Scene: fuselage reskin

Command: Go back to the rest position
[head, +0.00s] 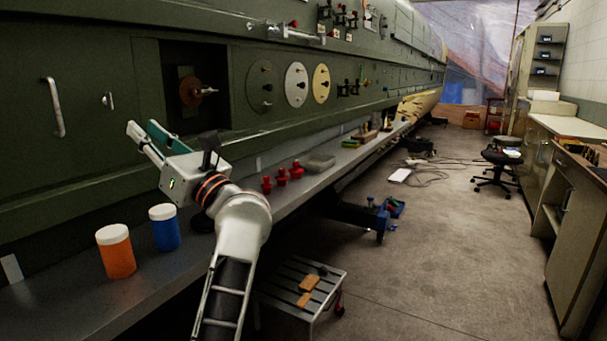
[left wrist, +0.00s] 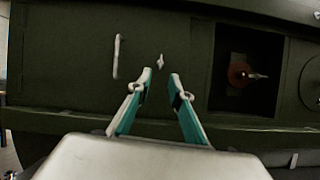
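My left gripper (head: 142,133) is raised above the metal ledge, in front of the dark green fuselage panel (head: 75,130). In the left wrist view its two teal-lined fingers (left wrist: 160,82) are apart with nothing between them. Beyond the fingertips in that view are a long handle (left wrist: 117,57) and a small latch (left wrist: 160,61) on the panel. The fingers appear apart from the panel, though the exact gap is hard to judge. My right gripper is in neither view.
An orange jar (head: 117,255) and a blue jar (head: 165,230) stand on the ledge (head: 75,290) below my left arm. Red knobbed parts (head: 282,177) stand farther along it. A slatted stool (head: 300,285) is below. The floor (head: 440,250) to the right is largely open.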

